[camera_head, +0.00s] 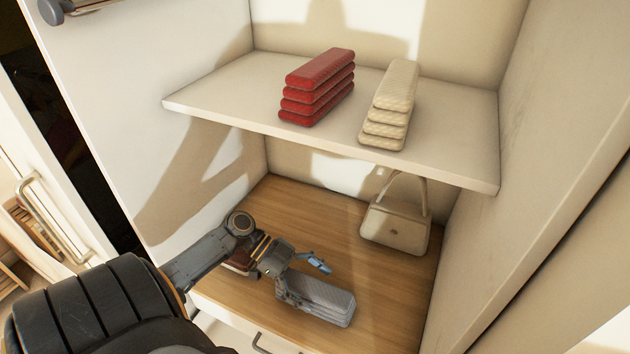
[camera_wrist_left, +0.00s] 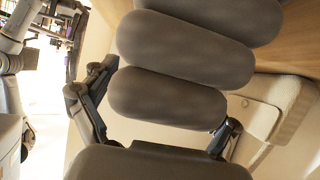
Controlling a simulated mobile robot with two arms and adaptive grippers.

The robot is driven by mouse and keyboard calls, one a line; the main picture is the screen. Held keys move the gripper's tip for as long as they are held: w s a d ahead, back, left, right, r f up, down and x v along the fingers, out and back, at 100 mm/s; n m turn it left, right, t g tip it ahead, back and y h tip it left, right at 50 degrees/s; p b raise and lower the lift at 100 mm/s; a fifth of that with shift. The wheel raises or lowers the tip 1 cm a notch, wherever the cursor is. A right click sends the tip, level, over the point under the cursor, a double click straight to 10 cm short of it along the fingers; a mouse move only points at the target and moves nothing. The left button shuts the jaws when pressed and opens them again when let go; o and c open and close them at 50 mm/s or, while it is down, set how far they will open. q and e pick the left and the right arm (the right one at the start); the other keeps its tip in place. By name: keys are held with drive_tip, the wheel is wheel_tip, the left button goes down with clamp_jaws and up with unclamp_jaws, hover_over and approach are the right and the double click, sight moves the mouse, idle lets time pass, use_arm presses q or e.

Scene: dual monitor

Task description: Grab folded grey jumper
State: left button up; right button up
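The folded grey jumper (camera_head: 325,301) lies as a stack of layers on the wooden lower shelf in the head view. In the left wrist view its rounded grey layers (camera_wrist_left: 185,48) fill the middle, close to the camera. My left gripper (camera_head: 303,279) is at the left end of the jumper, its fingers spread. One blue-tipped finger stands above the stack and apart from it; the other is low at its near side. In the wrist view the fingers (camera_wrist_left: 160,122) show on either side of a grey layer. Contact is unclear. My right gripper is not in view.
A beige handbag (camera_head: 396,226) stands on the lower wooden shelf (camera_head: 300,215), behind the jumper. The white upper shelf (camera_head: 225,95) overhangs it, holding a folded red stack (camera_head: 318,86) and a folded cream stack (camera_head: 392,102). Cabinet walls close both sides. Bare wood lies between jumper and bag.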

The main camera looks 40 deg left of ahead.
use_arm(q)
drive_tip(key=c, duration=1.1)
drive_tip(key=shift+c, duration=1)
drive_tip(key=shift+r, duration=0.15)
